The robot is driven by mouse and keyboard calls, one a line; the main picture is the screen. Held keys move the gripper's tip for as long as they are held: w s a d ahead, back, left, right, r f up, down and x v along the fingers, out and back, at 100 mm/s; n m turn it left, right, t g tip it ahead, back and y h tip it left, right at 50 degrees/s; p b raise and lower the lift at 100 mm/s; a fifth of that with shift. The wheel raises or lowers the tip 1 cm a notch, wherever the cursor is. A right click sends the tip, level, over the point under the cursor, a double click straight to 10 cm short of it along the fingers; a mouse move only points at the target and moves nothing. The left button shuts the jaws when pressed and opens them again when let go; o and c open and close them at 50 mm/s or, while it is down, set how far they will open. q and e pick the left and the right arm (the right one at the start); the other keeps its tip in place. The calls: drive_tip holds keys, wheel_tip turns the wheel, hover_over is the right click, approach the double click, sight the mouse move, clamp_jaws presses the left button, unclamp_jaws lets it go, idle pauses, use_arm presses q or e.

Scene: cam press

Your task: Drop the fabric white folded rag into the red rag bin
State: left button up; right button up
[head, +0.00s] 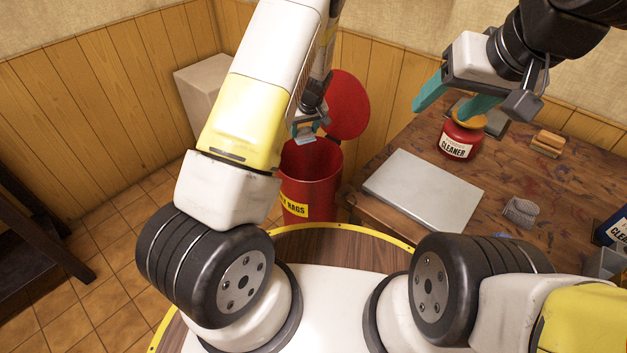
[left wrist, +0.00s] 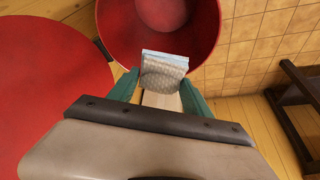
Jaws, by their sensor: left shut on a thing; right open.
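The red rag bin (head: 325,194) stands on the floor left of the table, its round red lid (head: 347,105) tipped open behind it. A yellow label reading "RAGS" is partly hidden by my left arm. My left gripper (head: 303,137) is above the bin's mouth. In the left wrist view it is shut on the folded rag (left wrist: 163,68), whitish with a grey patterned face, held between the teal fingers over the open bin (left wrist: 208,30). The lid (left wrist: 50,95) is at the left there. My right gripper (head: 447,106) is open and empty near the red cleaner jar (head: 460,140).
The wooden table (head: 390,215) at the right holds a flat grey plate (head: 425,188), a crumpled grey cloth-like thing (head: 521,211), a brown-and-tan block (head: 547,143) and a dark blue cleaner container (head: 612,228). A pale box (head: 205,88) stands behind my left arm. A dark frame (head: 40,215) is far left.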

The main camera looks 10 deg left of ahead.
sight(305, 139)
use_arm(q)
drive_tip(key=shift+f, duration=2.1)
drive_tip(key=o, duration=1.3)
drive_tip(key=shift+c, duration=0.2)
drive_tip(key=v, duration=0.8)
drive_tip(key=shift+s+f, duration=0.1)
